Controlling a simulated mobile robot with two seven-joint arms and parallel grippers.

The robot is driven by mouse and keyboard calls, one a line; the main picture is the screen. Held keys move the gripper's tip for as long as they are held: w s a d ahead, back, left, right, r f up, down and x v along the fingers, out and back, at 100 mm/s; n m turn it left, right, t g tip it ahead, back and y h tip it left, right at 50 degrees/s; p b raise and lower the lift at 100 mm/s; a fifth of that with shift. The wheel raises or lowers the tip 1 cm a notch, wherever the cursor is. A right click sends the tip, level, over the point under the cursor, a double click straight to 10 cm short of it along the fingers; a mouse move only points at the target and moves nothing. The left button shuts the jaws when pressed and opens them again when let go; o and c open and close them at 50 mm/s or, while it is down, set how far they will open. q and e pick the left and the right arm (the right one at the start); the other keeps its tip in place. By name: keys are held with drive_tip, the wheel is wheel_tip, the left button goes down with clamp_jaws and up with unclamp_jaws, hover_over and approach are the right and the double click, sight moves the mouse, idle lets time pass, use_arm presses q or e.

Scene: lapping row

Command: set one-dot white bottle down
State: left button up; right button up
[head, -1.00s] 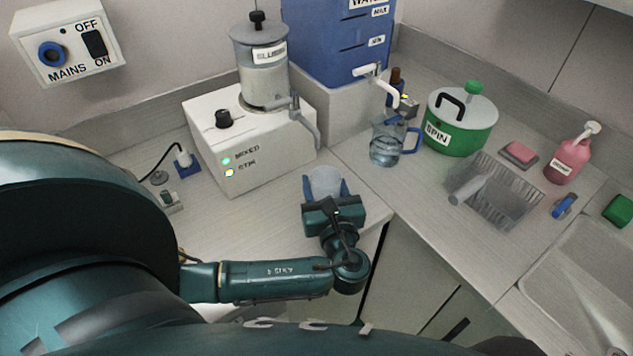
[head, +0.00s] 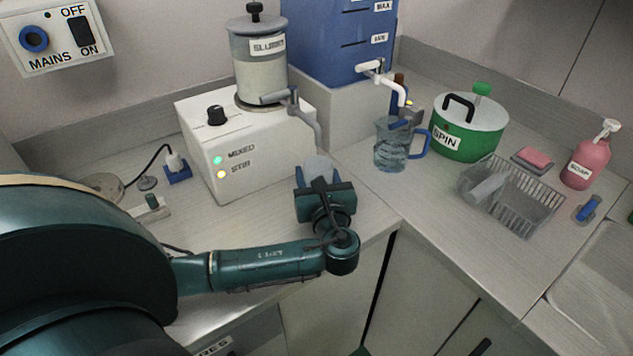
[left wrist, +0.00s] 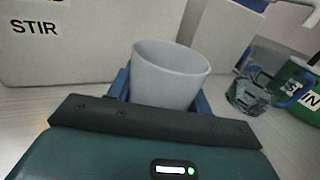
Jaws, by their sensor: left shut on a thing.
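My left gripper (head: 318,180) is shut on a plain white, cup-like vessel (head: 317,166), with a blue finger on each side. It also shows between the fingers in the left wrist view (left wrist: 170,75), upright, with a round rim at the top. No dot shows on the side I see, and its base is hidden by the gripper. It is over the counter just in front of the slurry machine's spout; I cannot tell whether it touches the counter. My right gripper is not in view.
The white slurry machine (head: 245,150) stands behind and left of the gripper. A glass jug (head: 392,150) stands to the right under the blue tank's tap (head: 380,75), beside a green spin pot (head: 465,135). A wire rack (head: 530,205) holds a pale cylinder. Bare counter (head: 255,222) lies front left.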

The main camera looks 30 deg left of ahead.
use_arm(q)
drive_tip(key=o, duration=1.1)
drive_tip(key=shift+c, duration=0.2)
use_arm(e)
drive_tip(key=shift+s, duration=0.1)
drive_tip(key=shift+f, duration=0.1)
use_arm(q)
drive_tip(key=shift+r, duration=0.1)
drive_tip(key=p+v, duration=0.7)
drive_tip(key=v, duration=0.4)
drive_tip(key=shift+s+d+r, duration=0.15)
drive_tip(key=shift+s+d, duration=0.25)
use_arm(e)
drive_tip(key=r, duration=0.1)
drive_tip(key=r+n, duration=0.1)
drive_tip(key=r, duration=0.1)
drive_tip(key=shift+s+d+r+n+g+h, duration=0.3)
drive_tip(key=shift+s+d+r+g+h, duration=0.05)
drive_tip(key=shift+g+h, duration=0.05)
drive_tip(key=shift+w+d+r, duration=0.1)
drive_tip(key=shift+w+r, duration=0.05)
